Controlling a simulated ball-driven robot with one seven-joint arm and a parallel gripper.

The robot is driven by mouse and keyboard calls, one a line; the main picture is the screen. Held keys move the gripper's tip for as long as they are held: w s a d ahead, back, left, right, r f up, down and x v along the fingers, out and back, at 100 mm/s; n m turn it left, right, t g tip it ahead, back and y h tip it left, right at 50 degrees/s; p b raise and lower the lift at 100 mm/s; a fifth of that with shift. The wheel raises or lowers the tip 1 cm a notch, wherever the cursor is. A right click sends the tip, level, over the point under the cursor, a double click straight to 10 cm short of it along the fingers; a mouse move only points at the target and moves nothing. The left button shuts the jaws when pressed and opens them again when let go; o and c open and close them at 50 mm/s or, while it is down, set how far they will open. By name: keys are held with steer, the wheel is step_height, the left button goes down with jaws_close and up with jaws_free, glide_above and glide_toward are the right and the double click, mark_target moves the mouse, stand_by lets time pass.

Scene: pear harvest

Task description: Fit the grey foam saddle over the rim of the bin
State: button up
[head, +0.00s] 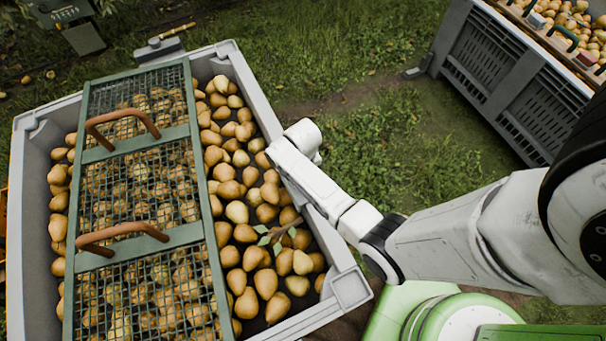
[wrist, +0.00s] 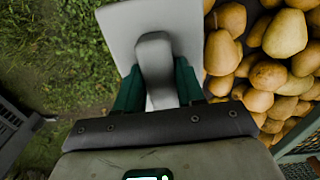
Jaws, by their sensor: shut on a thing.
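The bin (head: 262,105) is a pale grey crate full of pears at the left of the head view. My gripper sits over its right-hand rim; the jaws are hidden from the head view by my white wrist. In the wrist view my gripper's (wrist: 157,88) green fingers are shut on a rounded grey block, the foam saddle (wrist: 153,52). A wider pale grey surface shows behind it; I cannot tell whether that is bin rim or part of the saddle. Whether the saddle touches or straddles the rim is hidden.
A green mesh lid (head: 135,245) with two brown handles lies across the bin. A leafy twig (head: 278,233) lies on the pears (head: 266,283). Another grey bin (head: 487,62) stands at upper right. Grass (head: 380,150) lies open between the bins.

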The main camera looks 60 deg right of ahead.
steer(key=o, duration=1.1)
steer(key=shift+o, duration=0.2)
step_height(320, 180, up, 11)
steer(key=p, duration=0.1)
steer(key=shift+f, duration=0.1)
steer(key=s+a+r+n+t, duration=0.1)
steer(key=s+a+r+n, duration=0.5)
steer(key=s+a, duration=0.5)
steer(key=s+r, duration=0.1)
steer(key=s, duration=0.1)
steer(key=shift+s+a+r, duration=0.15)
steer(key=shift+s+r, duration=0.2)
steer(key=shift+r, duration=0.05)
